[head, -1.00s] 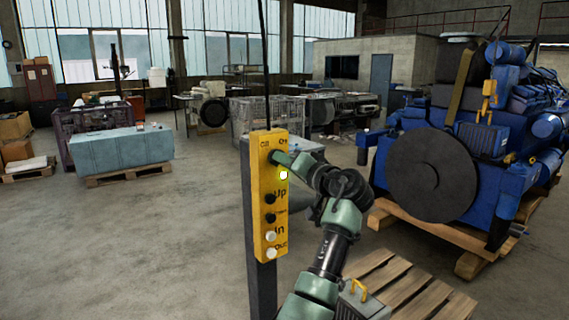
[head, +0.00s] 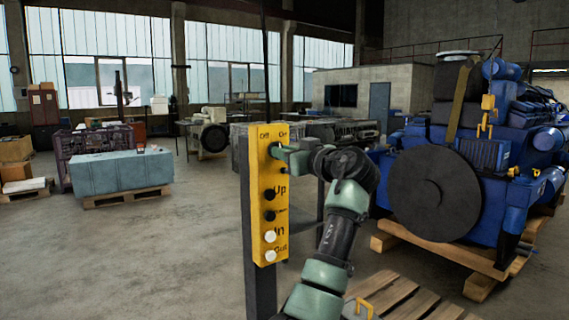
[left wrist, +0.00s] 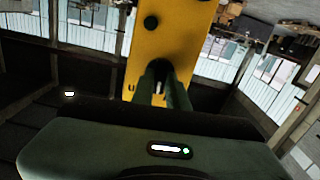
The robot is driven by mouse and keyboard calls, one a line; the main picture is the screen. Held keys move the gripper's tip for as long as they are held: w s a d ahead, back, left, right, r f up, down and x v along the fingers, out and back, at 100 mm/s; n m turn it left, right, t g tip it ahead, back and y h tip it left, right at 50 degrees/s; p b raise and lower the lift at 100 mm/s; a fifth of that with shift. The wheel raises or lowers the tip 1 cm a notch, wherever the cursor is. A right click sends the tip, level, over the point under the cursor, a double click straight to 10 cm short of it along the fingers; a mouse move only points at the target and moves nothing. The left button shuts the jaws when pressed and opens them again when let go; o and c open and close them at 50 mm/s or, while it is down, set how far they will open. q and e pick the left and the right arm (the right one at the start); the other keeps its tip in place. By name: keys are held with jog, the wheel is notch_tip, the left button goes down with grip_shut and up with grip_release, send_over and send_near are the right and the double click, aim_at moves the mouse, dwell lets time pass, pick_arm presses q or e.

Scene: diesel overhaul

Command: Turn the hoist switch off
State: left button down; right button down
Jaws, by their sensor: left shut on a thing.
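The yellow hoist control box (head: 262,220) stands upright on a dark post in the head view. Its top is marked Off on the left and On on the right; the hoist switch is just below, mostly hidden by my fingers. My left gripper (head: 278,151) reaches in from the right and is shut on the switch. In the left wrist view both fingers (left wrist: 161,76) meet at the yellow face (left wrist: 177,45), and the switch between them is hard to make out. My right gripper is not in view.
Below the switch are black Up and down buttons (head: 269,215) and white In and Out buttons (head: 270,237). A blue diesel engine (head: 480,195) sits on a wooden pallet (head: 410,297) side at right.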

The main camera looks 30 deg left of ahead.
pick_arm(q)
jog(key=shift+n+b, duration=1.4)
jog(key=shift+n, duration=2.5)
jog(key=c, duration=1.4)
grip_release()
jog(key=b+v, duration=0.2)
jog(key=v, duration=0.5)
jog(key=shift+s+d, duration=0.2)
jog(key=shift+d, duration=0.2)
